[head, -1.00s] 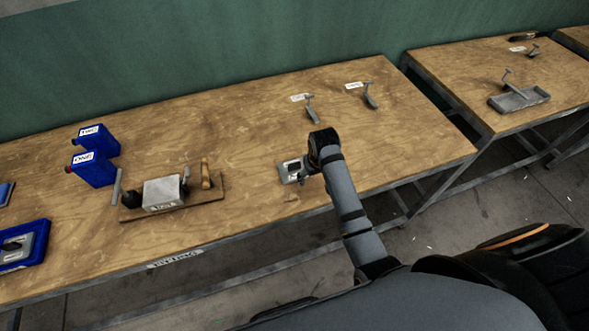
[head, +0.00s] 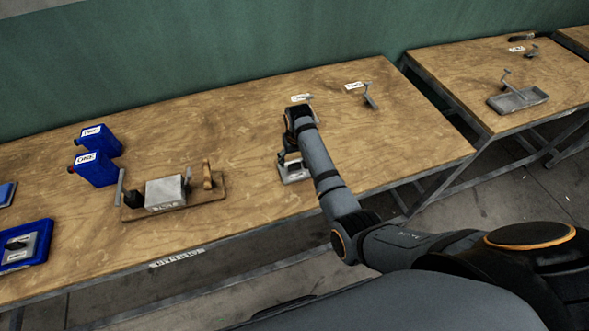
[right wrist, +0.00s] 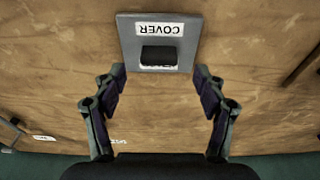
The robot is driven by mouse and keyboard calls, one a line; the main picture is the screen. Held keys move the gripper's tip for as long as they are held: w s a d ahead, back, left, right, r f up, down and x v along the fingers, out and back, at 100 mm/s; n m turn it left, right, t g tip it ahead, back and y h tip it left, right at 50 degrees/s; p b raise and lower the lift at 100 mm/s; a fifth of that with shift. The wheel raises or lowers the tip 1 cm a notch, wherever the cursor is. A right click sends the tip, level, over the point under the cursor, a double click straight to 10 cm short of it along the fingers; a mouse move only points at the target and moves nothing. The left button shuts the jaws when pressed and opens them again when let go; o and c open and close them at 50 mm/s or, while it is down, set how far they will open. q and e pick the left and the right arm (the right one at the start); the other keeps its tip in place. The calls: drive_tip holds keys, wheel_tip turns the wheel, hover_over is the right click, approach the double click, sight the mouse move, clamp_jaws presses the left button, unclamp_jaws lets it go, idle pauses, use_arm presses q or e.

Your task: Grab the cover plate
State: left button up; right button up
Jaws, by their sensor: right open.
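The cover plate (right wrist: 182,29) is a flat grey plate with a white COVER label and a dark raised block on it. It lies on the wooden table in the right wrist view. In the head view the cover plate (head: 294,175) shows partly under my right gripper (head: 287,158), which hides some of it. In the right wrist view my right gripper (right wrist: 159,92) is open and empty, its fingers spread to both sides just short of the plate's near edge. My left gripper is not in view.
A press fixture (head: 166,192) on a wooden board and two blue bottles (head: 97,168) stand to the left. A grey metal tool (head: 371,97) lies at the back right. Bare table surrounds the plate.

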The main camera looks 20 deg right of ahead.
sight(295, 164)
drive_tip(key=f, duration=0.4)
drive_tip(key=shift+w+f+p, duration=0.3)
drive_tip(key=shift+r, duration=0.1)
clamp_jaws()
